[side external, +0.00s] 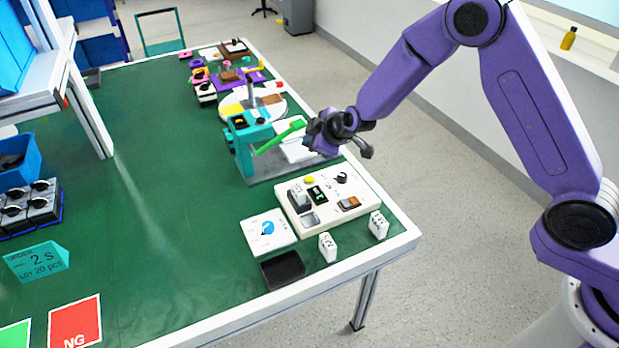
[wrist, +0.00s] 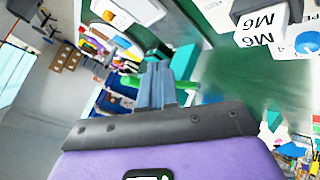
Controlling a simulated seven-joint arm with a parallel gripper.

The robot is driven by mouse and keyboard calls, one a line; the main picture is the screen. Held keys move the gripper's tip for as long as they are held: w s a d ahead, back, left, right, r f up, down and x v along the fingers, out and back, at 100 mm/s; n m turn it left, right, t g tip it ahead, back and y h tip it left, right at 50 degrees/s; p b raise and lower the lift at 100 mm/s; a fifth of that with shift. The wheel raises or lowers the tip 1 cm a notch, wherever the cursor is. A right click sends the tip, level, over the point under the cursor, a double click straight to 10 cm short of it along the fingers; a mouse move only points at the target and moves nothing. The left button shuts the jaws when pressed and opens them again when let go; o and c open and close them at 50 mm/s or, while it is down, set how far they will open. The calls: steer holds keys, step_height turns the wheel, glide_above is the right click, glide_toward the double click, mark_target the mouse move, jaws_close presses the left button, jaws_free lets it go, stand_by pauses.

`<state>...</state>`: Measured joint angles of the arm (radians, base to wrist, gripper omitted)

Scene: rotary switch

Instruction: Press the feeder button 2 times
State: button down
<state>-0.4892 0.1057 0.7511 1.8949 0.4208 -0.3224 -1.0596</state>
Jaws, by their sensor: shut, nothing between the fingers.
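A cream control panel (side external: 334,214) lies near the table's right edge. It carries a yellow button (side external: 309,180), a small dark display (side external: 317,194), a black knob (side external: 342,178) and an orange-brown rocker (side external: 349,203). I cannot read a label that marks the feeder button. My gripper (side external: 365,150) is raised above the table's right edge, behind the panel and apart from it. In the wrist view my gripper (wrist: 157,82) has its fingers together and empty.
A teal fixture with a green lever (side external: 280,136) stands behind the panel. A white plate with a blue dial (side external: 268,228), a black tray (side external: 283,270) and two small white blocks (side external: 328,247) are in front. The green table's middle (side external: 160,210) is clear.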

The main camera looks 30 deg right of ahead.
mark_target(311, 180)
steer(key=shift+f, duration=0.15)
steer(key=shift+f, duration=4.25)
steer(key=shift+f, duration=0.1)
steer(key=shift+f, duration=0.35)
steer(key=shift+f, duration=0.45)
steer(key=shift+r, duration=0.9)
steer(key=shift+r, duration=2.5)
